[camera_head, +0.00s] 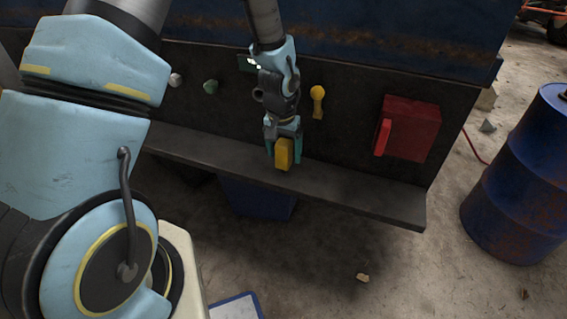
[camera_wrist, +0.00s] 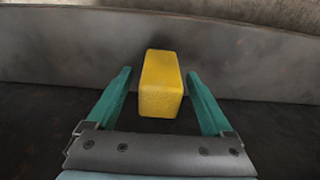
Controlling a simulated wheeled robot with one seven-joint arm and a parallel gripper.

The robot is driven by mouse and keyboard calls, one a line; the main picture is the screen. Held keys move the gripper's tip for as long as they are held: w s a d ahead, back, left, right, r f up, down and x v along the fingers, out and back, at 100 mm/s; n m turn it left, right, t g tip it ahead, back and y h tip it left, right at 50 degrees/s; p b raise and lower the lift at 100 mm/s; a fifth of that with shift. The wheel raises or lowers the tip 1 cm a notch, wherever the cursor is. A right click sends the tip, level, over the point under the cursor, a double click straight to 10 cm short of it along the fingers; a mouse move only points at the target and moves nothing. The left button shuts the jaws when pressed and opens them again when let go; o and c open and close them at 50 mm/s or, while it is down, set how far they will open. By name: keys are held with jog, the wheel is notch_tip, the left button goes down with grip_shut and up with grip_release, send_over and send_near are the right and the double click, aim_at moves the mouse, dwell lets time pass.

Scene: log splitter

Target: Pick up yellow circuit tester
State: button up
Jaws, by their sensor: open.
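The yellow circuit tester (camera_head: 284,154) is a yellow block standing on the dark ledge (camera_head: 350,189) of the machine. In the wrist view the tester (camera_wrist: 161,85) stands between my two teal fingers, near their tips. My gripper (camera_head: 284,160) is open around it, pointing down in the head view. In the wrist view my gripper (camera_wrist: 160,78) shows a gap between each finger and the tester's sides. The tester's far side is hidden.
A red box with a lever (camera_head: 410,128) and a yellow knob (camera_head: 318,100) are on the panel behind. A green button (camera_head: 211,87) is further left. A blue drum (camera_head: 520,175) stands at the right. A blue bin (camera_head: 257,197) is under the ledge.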

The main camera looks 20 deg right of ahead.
jog(key=shift+w+d+f, duration=0.1)
jog(key=shift+f, duration=1.2)
jog(key=shift+c, duration=0.3)
grip_shut()
